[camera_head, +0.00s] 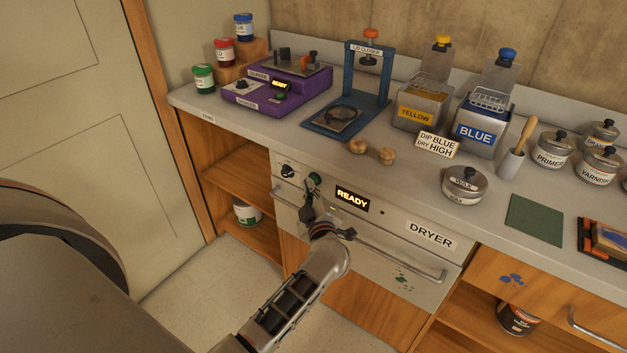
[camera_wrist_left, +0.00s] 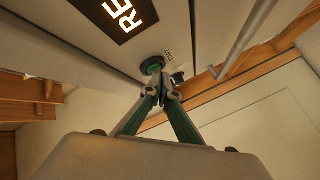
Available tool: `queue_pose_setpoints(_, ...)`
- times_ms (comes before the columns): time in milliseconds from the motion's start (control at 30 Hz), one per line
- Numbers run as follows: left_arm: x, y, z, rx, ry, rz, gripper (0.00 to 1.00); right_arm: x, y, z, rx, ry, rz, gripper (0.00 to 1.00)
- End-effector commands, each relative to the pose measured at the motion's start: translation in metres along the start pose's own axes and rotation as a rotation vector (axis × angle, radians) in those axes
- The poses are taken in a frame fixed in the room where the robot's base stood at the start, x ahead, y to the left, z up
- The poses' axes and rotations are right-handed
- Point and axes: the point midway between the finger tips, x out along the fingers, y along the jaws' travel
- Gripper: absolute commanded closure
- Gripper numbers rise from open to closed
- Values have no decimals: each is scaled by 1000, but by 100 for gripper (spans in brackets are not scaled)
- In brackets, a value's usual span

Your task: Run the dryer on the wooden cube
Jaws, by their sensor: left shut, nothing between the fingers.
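The dryer (camera_head: 395,268) is built into the counter front, with its door and bar handle closed. Its display (camera_head: 352,198) reads READY, and the display's edge also shows in the wrist view (camera_wrist_left: 122,17). A dark dial (camera_head: 288,171) and a green round button (camera_head: 314,178) sit left of the display. My left gripper (camera_head: 307,212) is shut and empty just in front of the panel, below the button. In the wrist view its fingertips (camera_wrist_left: 165,88) are close to the green button (camera_wrist_left: 152,65); contact is unclear. I see no wooden cube. My right gripper is not in view.
On the counter stand a purple machine (camera_head: 270,82), a blue lid closer press (camera_head: 342,112), yellow (camera_head: 417,113) and blue (camera_head: 476,134) dip tanks and a wax pot (camera_head: 464,185). A sign (camera_head: 436,144) reads DIP BLUE, DRY HIGH. The dryer handle (camera_head: 400,257) juts out beside my gripper.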

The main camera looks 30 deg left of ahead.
Motion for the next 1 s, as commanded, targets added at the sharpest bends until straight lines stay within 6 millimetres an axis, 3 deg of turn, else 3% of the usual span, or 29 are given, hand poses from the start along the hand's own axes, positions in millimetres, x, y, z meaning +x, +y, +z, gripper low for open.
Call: queue_pose_setpoints(1000,3,3,1,1,0,1,100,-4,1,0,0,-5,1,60)
